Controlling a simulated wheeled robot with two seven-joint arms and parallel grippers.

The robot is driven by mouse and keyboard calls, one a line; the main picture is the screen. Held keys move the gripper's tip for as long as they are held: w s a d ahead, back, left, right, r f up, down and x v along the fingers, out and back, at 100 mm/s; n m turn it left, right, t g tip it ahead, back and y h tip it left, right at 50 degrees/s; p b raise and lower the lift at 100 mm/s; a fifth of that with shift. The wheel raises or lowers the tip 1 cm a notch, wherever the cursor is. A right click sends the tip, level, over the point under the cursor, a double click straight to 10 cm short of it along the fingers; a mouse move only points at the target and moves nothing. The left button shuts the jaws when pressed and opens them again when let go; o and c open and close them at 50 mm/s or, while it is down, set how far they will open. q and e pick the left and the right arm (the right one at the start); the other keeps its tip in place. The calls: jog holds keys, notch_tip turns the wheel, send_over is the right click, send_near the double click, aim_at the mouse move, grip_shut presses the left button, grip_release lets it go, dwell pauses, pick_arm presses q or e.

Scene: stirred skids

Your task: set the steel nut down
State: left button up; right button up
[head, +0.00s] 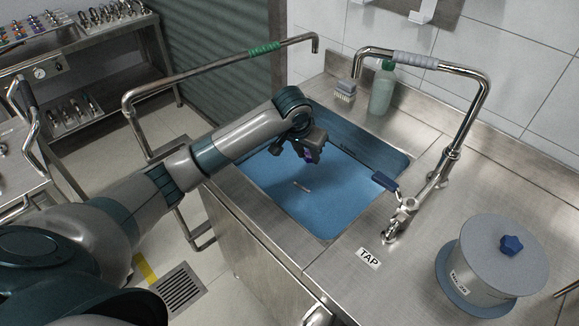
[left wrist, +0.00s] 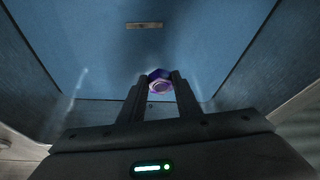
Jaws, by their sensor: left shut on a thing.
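My left gripper (head: 311,157) is over the blue-floored sink basin (head: 270,205), its arm reaching in from the left. In the left wrist view, the two fingers of the gripper (left wrist: 160,90) are shut on a small nut (left wrist: 160,79), which looks purple-blue in this light. The nut also shows as a purple spot below the gripper in the head view (head: 309,159). It is held above the basin floor, apart from it as far as I can tell. My right gripper is not in view.
A small pale strip, likely the drain slot (head: 301,186), lies on the basin floor. A tap (head: 440,170) with a blue lever stands right of the basin. A lidded pot (head: 490,262) sits at the right.

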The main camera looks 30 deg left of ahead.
pick_arm(q)
jog(key=a+f, duration=0.1)
jog(key=a, duration=0.1)
jog(key=w+a+f, duration=0.1)
jog(key=a+f, duration=0.1)
jog(key=a, duration=0.1)
jog(key=a+f+p, duration=0.1)
jog(key=a+f, duration=0.1)
jog(key=a, duration=0.1)
jog(key=shift+w+a, duration=0.15)
jog(key=shift+w, duration=0.25)
jog(key=shift+a+f, duration=0.15)
jog(key=shift+a, duration=0.05)
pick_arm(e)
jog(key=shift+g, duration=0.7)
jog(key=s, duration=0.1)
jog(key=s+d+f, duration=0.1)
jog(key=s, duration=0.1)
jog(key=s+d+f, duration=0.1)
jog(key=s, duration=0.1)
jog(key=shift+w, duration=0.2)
